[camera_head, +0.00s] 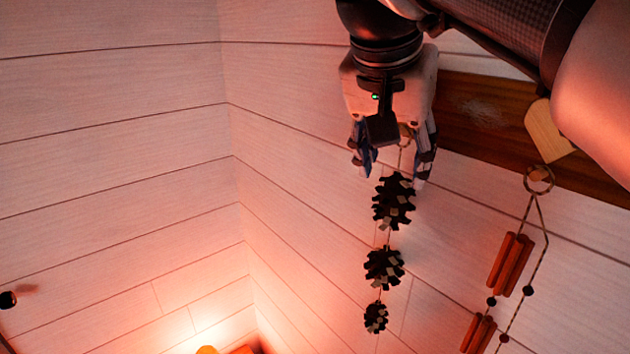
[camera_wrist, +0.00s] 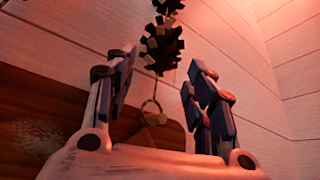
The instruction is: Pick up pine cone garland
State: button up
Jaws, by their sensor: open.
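The pine cone garland (camera_head: 393,200) is a string of dark brown cones hanging down the plank wall. Its upper end and ring are partly hidden by my gripper (camera_head: 393,163) in the head view. In the wrist view the garland (camera_wrist: 162,45) appears upside down, with its ring (camera_wrist: 151,107) on a light wooden peg. My gripper (camera_wrist: 160,66) is open, its blue-padded fingers on either side of the ring and string in the picture. It holds nothing. I cannot tell how far the fingertips are from the string.
A brown wooden board (camera_head: 480,115) with pegs runs along the wall. A second hanging piece with reddish wooden sticks (camera_head: 512,262) hangs to the right of the garland. The wall (camera_head: 120,120) to the left is bare. A lamp glows at the bottom.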

aim_at(395, 176)
jog(key=shift+x, duration=3.2)
jog(key=shift+r, duration=0.1)
jog(key=c, duration=1)
jog(key=shift+r, duration=0.15)
jog(key=shift+c, duration=0.2)
